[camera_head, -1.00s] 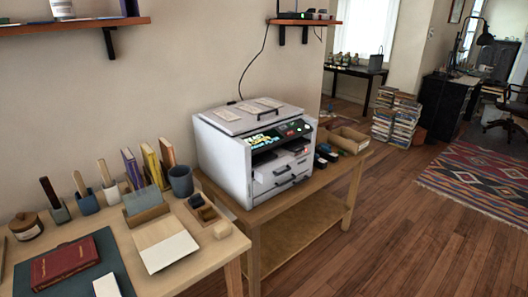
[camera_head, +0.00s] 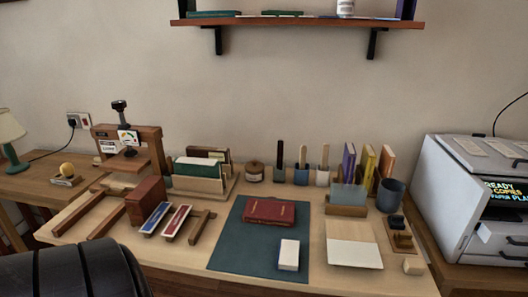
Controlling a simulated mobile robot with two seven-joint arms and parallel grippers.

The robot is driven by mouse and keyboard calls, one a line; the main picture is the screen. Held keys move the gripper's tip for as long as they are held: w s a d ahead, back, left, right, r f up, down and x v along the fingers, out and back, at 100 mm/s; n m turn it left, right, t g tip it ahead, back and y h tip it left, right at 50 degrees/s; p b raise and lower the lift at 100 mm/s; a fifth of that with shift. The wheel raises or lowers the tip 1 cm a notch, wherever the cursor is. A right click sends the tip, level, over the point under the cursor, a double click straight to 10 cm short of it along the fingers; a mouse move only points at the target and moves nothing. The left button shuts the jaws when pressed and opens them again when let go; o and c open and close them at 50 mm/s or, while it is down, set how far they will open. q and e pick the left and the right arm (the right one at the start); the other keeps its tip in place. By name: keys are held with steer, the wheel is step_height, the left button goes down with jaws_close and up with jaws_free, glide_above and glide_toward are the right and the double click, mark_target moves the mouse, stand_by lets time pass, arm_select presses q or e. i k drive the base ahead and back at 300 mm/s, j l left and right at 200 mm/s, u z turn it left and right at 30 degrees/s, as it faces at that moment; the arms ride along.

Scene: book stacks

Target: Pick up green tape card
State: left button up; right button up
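I cannot single out a green tape card for certain. A card with a blue face (camera_head: 157,217) and one with a red face (camera_head: 177,219) lie tilted side by side on the left half of the wooden desk. A green piece (camera_head: 197,168) stands in a wooden holder (camera_head: 198,184) behind them. Flat green items also lie on the wall shelf, one at its left (camera_head: 214,14) and one near its middle (camera_head: 282,13); they are too small to identify. Neither gripper shows.
A dark green mat (camera_head: 232,247) bears a red book (camera_head: 268,211) and a white block (camera_head: 289,254). A wooden press (camera_head: 128,150) stands at the back left. Brushes, upright books and a grey cup (camera_head: 391,195) line the back. A white printer (camera_head: 450,190) is at right.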

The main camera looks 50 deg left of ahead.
mark_target(183, 160)
steer(key=u, duration=2.15)
steer(key=i+j, duration=0.1)
steer(key=j, duration=0.25)
steer(key=i+j, duration=0.1)
steer(key=j, duration=0.25)
steer(key=i+j+z, duration=0.1)
steer(key=j+z, duration=0.75)
steer(key=j, duration=0.25)
